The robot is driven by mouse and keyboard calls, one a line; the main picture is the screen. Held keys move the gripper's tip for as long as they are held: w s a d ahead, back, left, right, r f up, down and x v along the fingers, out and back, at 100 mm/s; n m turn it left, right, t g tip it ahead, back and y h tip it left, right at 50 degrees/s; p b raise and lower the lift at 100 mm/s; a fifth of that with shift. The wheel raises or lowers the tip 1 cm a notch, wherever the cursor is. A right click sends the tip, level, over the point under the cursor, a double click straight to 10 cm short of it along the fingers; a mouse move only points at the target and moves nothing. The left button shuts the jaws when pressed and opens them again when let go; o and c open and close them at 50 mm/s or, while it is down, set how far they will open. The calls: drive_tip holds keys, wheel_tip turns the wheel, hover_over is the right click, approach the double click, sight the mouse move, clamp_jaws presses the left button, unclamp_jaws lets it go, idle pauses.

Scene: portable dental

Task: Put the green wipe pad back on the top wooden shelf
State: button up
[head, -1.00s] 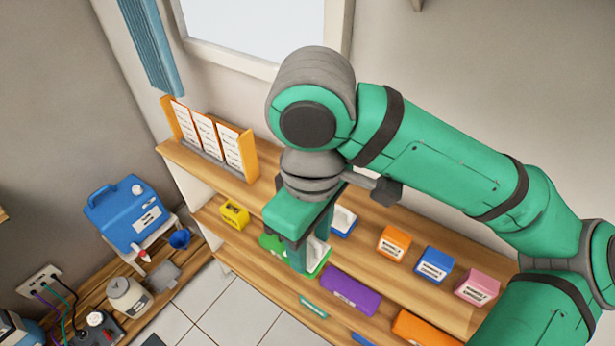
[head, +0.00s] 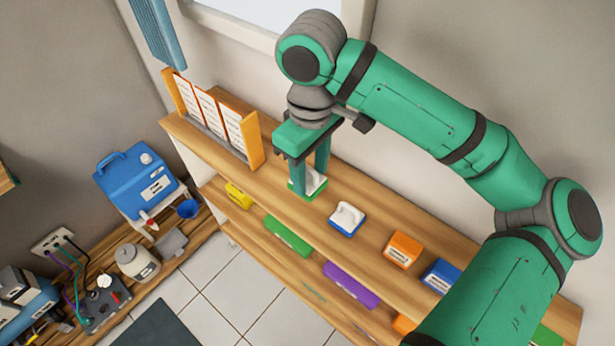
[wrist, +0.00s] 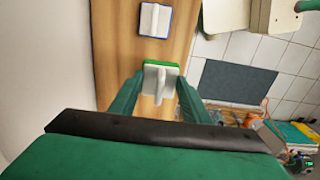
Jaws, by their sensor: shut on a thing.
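The green wipe pad (head: 308,183) has a green base and a white grip on top. My gripper (head: 310,180) is shut on its white grip, with a finger on either side. The pad is at the top wooden shelf (head: 270,190), left of the blue wipe pad (head: 347,216); I cannot tell whether its base touches the board. In the wrist view the green pad (wrist: 160,82) sits between the fingertips, over or on the wood, and the blue pad (wrist: 155,20) lies beyond it.
An orange card rack (head: 215,120) stands at the shelf's left end. Orange (head: 402,249) and blue (head: 441,274) boxes stand to the right. The lower shelf holds a yellow item (head: 238,195), a green box (head: 287,237) and a purple box (head: 351,285).

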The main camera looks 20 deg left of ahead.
sight(308, 178)
drive_tip(key=w+f, duration=0.1)
drive_tip(key=a+f, duration=0.1)
drive_tip(key=w+f, duration=0.1)
drive_tip(key=f, duration=0.1)
drive_tip(key=shift+w+a, duration=0.15)
drive_tip(key=shift+w, duration=0.15)
drive_tip(key=shift+w+a+f, duration=0.15)
drive_tip(key=shift+f, duration=1.65)
drive_tip(key=shift+f, duration=0.1)
drive_tip(key=o, duration=1)
drive_tip(key=shift+w+f, duration=0.1)
drive_tip(key=shift+w+r, duration=0.1)
drive_tip(key=shift+r, duration=0.25)
drive_tip(key=r, duration=1.1)
drive_tip(key=shift+s+r, duration=0.2)
drive_tip(key=shift+r, duration=0.2)
drive_tip(key=shift+w, duration=0.15)
